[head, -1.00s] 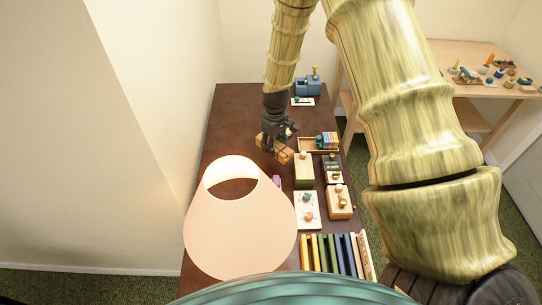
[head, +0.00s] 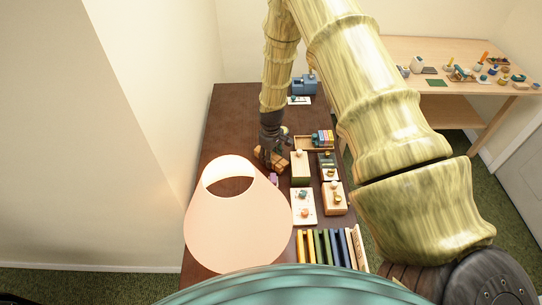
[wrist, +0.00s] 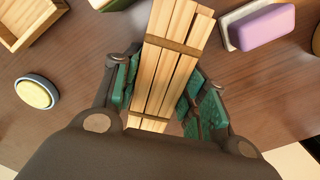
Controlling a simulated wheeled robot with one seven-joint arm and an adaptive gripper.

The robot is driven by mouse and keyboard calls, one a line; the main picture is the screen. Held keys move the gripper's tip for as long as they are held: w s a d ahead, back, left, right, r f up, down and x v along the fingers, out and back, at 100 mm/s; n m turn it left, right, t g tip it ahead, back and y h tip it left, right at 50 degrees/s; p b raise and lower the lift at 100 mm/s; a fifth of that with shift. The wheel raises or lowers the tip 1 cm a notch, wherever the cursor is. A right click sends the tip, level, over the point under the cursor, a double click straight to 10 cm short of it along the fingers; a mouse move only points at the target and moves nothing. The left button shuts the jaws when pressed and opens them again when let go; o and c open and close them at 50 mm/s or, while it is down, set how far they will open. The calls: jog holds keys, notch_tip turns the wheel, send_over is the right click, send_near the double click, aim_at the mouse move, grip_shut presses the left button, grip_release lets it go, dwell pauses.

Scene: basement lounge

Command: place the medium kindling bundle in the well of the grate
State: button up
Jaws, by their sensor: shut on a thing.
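The kindling bundle (wrist: 178,50) is a set of pale wooden sticks tied with brown bands. In the wrist view it runs from the top edge down between the teal finger pads of my gripper (wrist: 165,100). My gripper is shut on it. In the head view my gripper (head: 270,142) is low over the dark table, beyond the lampshade, with the bundle (head: 268,158) under it. I cannot tell whether the bundle touches the tabletop. I cannot make out the grate for certain in either view.
A lampshade (head: 237,225) stands close in front. To the right are wooden boxes (head: 300,168), a tray of coloured blocks (head: 304,142) and a row of books (head: 328,246). A purple block (wrist: 262,27) and a round yellow-topped piece (wrist: 36,93) lie near the bundle.

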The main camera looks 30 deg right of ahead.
jog(key=shift+r, duration=0.1)
jog(key=shift+f, duration=0.2)
jog(key=o, duration=1.1)
jog(key=shift+r, duration=0.1)
jog(key=shift+r, duration=0.15)
